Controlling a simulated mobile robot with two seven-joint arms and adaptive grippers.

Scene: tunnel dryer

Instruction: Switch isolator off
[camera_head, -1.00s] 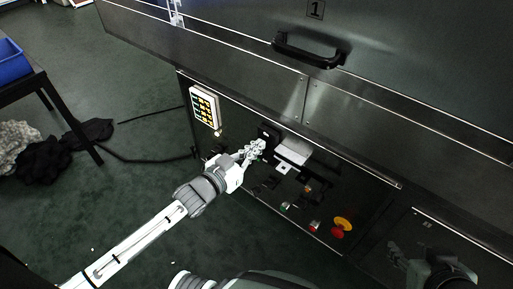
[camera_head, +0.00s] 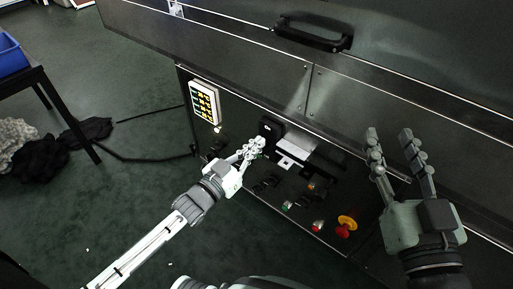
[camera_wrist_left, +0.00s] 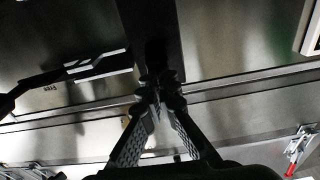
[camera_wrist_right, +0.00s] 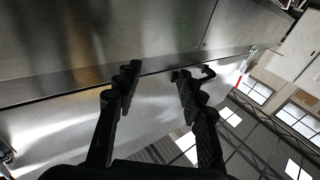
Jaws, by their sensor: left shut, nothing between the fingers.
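The control panel (camera_head: 255,200) is the dark lower face of the machine. A red and yellow rotary switch (camera_head: 346,226), which looks like the isolator, sits at its lower right. My left gripper (camera_head: 257,146) is shut and empty, its fingertips by a black block (camera_head: 270,130) on the panel; I cannot tell whether they touch it. It also shows in the left wrist view (camera_wrist_left: 158,98). My right gripper (camera_head: 389,135) is open and empty, fingers pointing up, above and right of the red and yellow switch. It also shows open in the right wrist view (camera_wrist_right: 153,72).
Green (camera_head: 288,205) and red (camera_head: 318,225) buttons lie left of the rotary switch. A black handle (camera_head: 312,37) juts out above. A table with a blue bin (camera_head: 12,55) stands far left.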

